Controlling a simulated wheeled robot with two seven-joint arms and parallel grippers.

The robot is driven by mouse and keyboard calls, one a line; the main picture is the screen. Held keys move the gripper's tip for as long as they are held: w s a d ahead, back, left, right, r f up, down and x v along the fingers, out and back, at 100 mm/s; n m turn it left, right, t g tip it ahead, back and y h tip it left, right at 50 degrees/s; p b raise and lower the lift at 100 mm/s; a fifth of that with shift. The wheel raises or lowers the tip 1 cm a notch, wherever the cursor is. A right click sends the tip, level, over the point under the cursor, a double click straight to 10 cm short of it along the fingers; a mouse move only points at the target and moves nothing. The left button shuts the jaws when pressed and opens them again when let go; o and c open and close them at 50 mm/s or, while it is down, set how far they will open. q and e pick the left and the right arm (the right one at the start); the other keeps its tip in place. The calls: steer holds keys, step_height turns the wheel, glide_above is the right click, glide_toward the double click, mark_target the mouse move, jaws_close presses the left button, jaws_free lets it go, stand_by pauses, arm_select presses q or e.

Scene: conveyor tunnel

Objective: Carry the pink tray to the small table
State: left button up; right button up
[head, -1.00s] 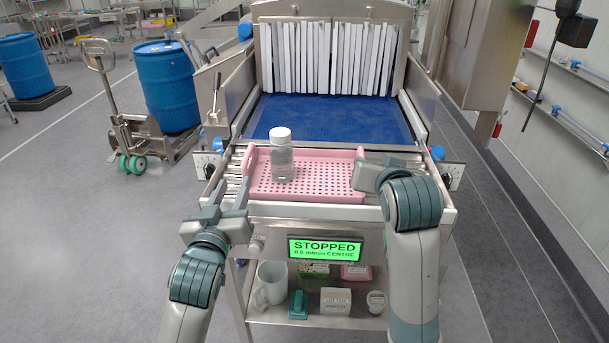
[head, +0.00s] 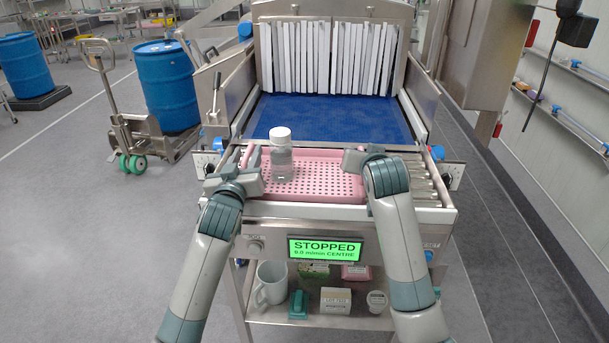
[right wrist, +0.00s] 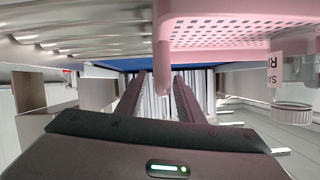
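The pink tray (head: 325,178), perforated and with raised end handles, lies level on the rollers at the front of the conveyor. A clear bottle with a white cap (head: 281,158) stands upright in its left half. My left gripper (head: 246,158) is at the tray's left handle, its fingers apart. My right gripper (head: 352,158) is at the tray's right end. In the right wrist view, the right fingers (right wrist: 160,95) are spread, with the end of the pink handle (right wrist: 162,60) between them. The small table cannot be made out in these views.
A green display (head: 325,249) reads STOPPED. The blue belt (head: 335,120) and white strip curtain (head: 330,60) lie behind the tray. A lower shelf (head: 320,315) holds a mug and small boxes. A pallet truck with a blue drum (head: 165,88) stands left; grey floor is open there.

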arm_select(q)
steer(key=shift+w, duration=0.1)
steer(key=shift+c, duration=0.3)
arm_select(e)
steer(key=shift+w, duration=0.1)
steer(key=shift+c, duration=0.3)
arm_select(q)
jaws_close()
arm_select(e)
jaws_close()
arm_select(q)
steer(key=shift+r, duration=0.15)
arm_select(e)
steer(key=shift+r, duration=0.1)
